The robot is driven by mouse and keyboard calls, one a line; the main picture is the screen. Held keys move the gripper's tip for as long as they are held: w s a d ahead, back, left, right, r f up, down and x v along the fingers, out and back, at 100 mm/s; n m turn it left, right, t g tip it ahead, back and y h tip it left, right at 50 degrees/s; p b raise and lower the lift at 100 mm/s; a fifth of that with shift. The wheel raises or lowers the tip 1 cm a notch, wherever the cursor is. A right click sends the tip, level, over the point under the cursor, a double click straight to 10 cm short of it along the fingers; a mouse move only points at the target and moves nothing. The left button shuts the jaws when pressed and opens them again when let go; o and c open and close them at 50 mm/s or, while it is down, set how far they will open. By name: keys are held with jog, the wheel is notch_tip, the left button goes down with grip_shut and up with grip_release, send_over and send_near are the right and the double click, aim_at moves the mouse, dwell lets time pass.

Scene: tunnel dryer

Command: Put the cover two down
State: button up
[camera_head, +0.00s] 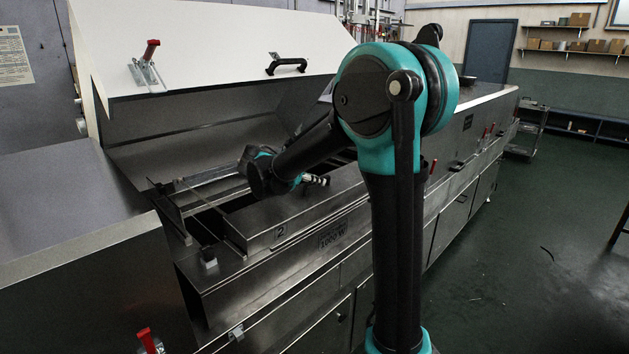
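The raised cover (215,40) stands open and tilted back over the dryer section marked 2 (281,233). It has a pale face, with a black handle (288,66) at the lower right and a red-handled clamp (148,68) at the left. The open section (205,220) shows its inner rails below the cover. My gripper (318,180) is low over the right part of this opening, below the handle and apart from it. It is small and partly hidden by my wrist, so its finger state is unclear.
A closed dryer section (485,98) continues to the back right, partly behind my arm. Another red-handled clamp (148,340) is at the lower left. A cart (527,130) stands beyond the far end. The green floor (530,250) at the right is mostly clear.

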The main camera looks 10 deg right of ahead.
jog(key=shift+o, duration=0.2)
jog(key=v, duration=1.2)
jog(key=m+g+y, duration=0.1)
jog(key=m, duration=0.2)
send_over(309, 208)
notch_tip(309, 208, down, 5)
jog(key=shift+s+f, duration=0.1)
jog(key=shift+f, duration=0.05)
jog(key=s+d+f+m+g+y, duration=0.1)
jog(key=s+d+f+m+y, duration=0.2)
jog(key=s+f+m, duration=0.7)
jog(key=s+d+f+m+g+y, duration=0.1)
jog(key=s+d+f+m+y, duration=0.3)
jog(key=s+f+m, duration=0.7)
jog(key=shift+s+f+m+y, duration=0.3)
jog(key=shift+m+y, duration=0.3)
jog(key=shift+y, duration=0.3)
